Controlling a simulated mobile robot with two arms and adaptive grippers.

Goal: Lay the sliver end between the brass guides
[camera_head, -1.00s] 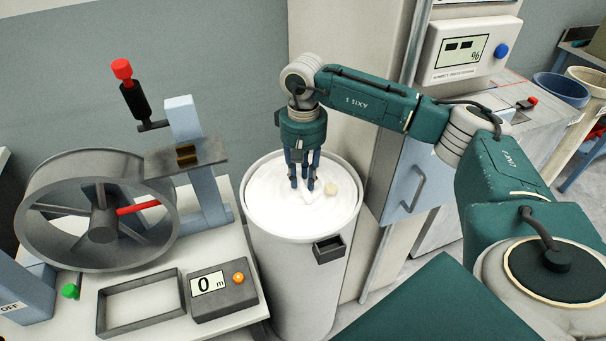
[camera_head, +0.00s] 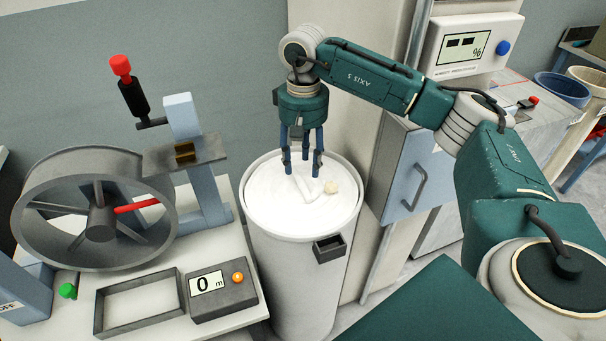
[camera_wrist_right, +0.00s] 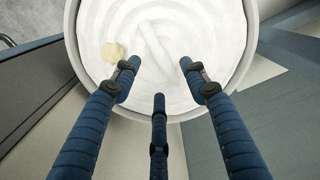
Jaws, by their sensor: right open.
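The white sliver end (camera_head: 308,190) lies on the coiled sliver in the tall white can (camera_head: 300,238). In the right wrist view the sliver end (camera_wrist_right: 154,45) shows as a raised strip beyond the fingertips. My right gripper (camera_head: 301,165) hangs over the can, pointing down. Its blue fingers are apart and hold nothing, and it is above the sliver, apart from it. The brass guides (camera_head: 185,152) are on a grey plate at the left, beside the reel wheel; nothing shows between them. My left gripper is out of view.
The reel wheel (camera_head: 95,215) with a red spoke stands at the left, with a red-knobbed handle (camera_head: 127,85) above it. A counter box (camera_head: 222,290) and an empty grey tray (camera_head: 140,303) lie on the bench. A blue cabinet door with a handle (camera_head: 418,185) stands right of the can.

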